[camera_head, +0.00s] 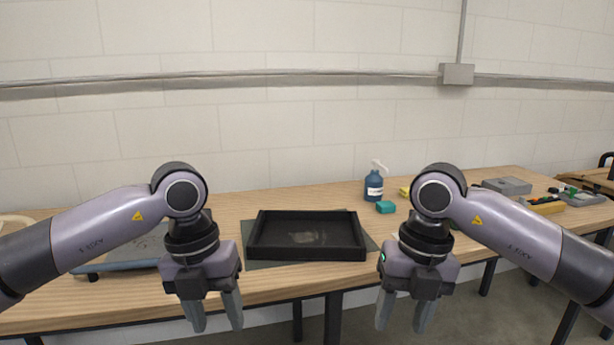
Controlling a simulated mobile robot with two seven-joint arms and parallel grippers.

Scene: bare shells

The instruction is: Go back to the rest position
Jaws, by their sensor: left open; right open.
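My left gripper (217,312) hangs fingers down at the front edge of the table, left of the black tray. It is open and empty. My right gripper (403,312) hangs fingers down in front of the table edge, right of the tray. It is open and empty. Both arms are bent and roughly mirror each other, and neither gripper touches anything that I can see.
A shallow black tray (262,254) lies on a dark mat (371,243) on the wooden table (300,284). Behind are a blue spray bottle (374,187), a teal block (386,207) and a yellow item (405,191). A grey box (507,186) stands at right.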

